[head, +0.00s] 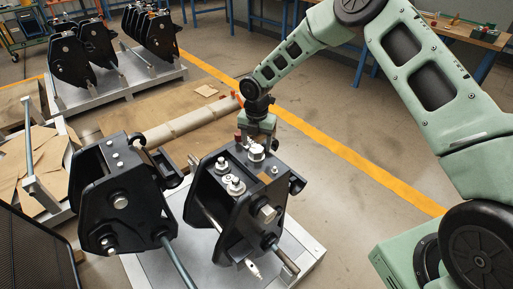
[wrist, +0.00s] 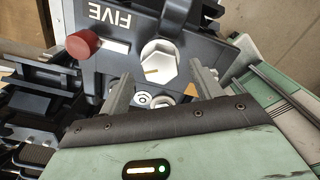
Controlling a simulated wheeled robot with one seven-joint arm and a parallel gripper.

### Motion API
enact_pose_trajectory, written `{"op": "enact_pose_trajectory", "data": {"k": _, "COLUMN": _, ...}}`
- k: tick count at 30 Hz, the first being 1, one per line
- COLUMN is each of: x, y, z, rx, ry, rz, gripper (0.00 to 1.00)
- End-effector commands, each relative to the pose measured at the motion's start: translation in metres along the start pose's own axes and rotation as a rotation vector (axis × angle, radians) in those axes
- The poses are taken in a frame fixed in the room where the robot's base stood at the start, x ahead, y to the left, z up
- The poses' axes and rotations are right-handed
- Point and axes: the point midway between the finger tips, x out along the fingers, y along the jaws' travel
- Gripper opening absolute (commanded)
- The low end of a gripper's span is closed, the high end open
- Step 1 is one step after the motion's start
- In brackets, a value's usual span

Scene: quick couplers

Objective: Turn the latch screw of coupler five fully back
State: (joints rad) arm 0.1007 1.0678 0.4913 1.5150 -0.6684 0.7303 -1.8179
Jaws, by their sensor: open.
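Coupler five (head: 225,187) is a black steel coupler standing on a pale pallet. In the wrist view its top plate (wrist: 225,25) shows the word FIVE upside down. The latch screw (wrist: 160,66) is a large pale hex head with a short gold mark on its face; it also shows in the head view (head: 256,153). My gripper (wrist: 160,74) is open, with one finger on each side of the screw head and a visible gap at each side. In the head view my gripper (head: 258,132) points down over the coupler's far end. How deep the fingertips reach is unclear.
A red knob (wrist: 82,43) sits beside the screw, near a white strip. Other bolts (head: 234,186) stand on the coupler's top. A second black coupler (head: 118,195) stands close on the left. More couplers (head: 150,35) are on a pallet behind. Open floor lies to the right.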

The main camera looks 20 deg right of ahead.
Motion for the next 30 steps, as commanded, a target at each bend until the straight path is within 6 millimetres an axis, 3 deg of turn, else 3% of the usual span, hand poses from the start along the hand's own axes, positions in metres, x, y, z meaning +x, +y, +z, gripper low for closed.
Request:
{"op": "enact_pose_trajectory", "data": {"k": 9, "x": -0.076, "y": 0.001, "z": 0.001, "rx": -0.002, "ry": -0.005, "rz": 0.004, "gripper": 0.64}}
{"op": "enact_pose_trajectory", "data": {"k": 15, "x": -0.117, "y": 0.0, "z": 0.0, "rx": -0.002, "ry": -0.003, "rz": 0.002, "gripper": 0.64}}
{"op": "enact_pose_trajectory", "data": {"k": 21, "x": -0.14, "y": 0.001, "z": 0.0, "rx": -0.002, "ry": -0.002, "rz": 0.002, "gripper": 0.64}}
{"op": "enact_pose_trajectory", "data": {"k": 30, "x": -0.145, "y": 0.0, "z": 0.0, "rx": -0.003, "ry": 0.0, "rz": 0.001, "gripper": 0.64}}
